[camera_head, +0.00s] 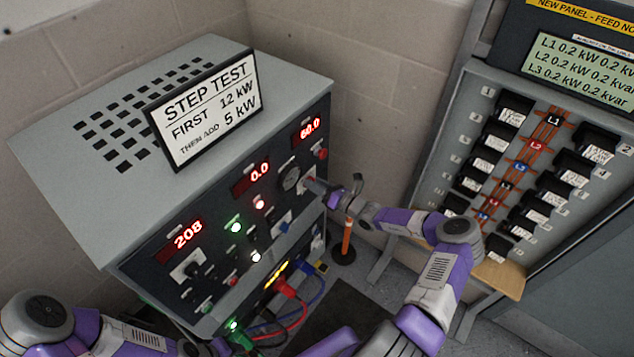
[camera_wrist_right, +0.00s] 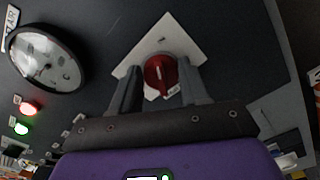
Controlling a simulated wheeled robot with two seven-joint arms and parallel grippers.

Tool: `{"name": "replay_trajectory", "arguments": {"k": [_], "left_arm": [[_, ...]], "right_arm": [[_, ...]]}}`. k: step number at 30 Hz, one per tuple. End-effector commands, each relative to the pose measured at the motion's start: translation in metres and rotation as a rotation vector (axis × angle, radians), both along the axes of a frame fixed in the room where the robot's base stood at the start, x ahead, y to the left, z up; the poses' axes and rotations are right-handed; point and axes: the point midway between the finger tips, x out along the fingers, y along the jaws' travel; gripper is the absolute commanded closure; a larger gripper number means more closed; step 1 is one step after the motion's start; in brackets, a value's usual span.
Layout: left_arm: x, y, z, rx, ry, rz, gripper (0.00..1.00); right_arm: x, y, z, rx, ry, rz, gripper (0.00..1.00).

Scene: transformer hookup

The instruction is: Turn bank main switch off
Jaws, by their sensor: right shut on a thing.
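A red rotary switch (camera_wrist_right: 160,75) on a pale diamond-shaped plate (camera_wrist_right: 183,45) sits on the dark front panel of the load bank (camera_head: 245,215). My right gripper (camera_wrist_right: 160,88) is shut on the red switch, one finger on each side of it. In the head view my right gripper (camera_head: 312,186) reaches the panel's right side and hides most of this switch. The small label by the switch is too small to read. My left arm shows at the bottom left, but its gripper is out of view.
A round gauge (camera_wrist_right: 47,57) is left of the switch. Red displays (camera_head: 188,236) and lit lamps (camera_head: 236,227) show on the panel. Coloured cables (camera_head: 290,290) hang below. A breaker panel (camera_head: 470,120) stands at right, and an orange post (camera_head: 346,240) stands between.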

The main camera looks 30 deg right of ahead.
Motion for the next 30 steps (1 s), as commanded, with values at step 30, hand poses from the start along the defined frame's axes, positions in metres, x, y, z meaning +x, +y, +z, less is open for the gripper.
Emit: {"name": "replay_trajectory", "arguments": {"k": [30], "left_arm": [[0.0,0.0,0.069,0.0,0.0,0.0,0.57]], "right_arm": [[-0.002,0.007,0.004,-0.884,-0.367,0.0,0.85]]}}
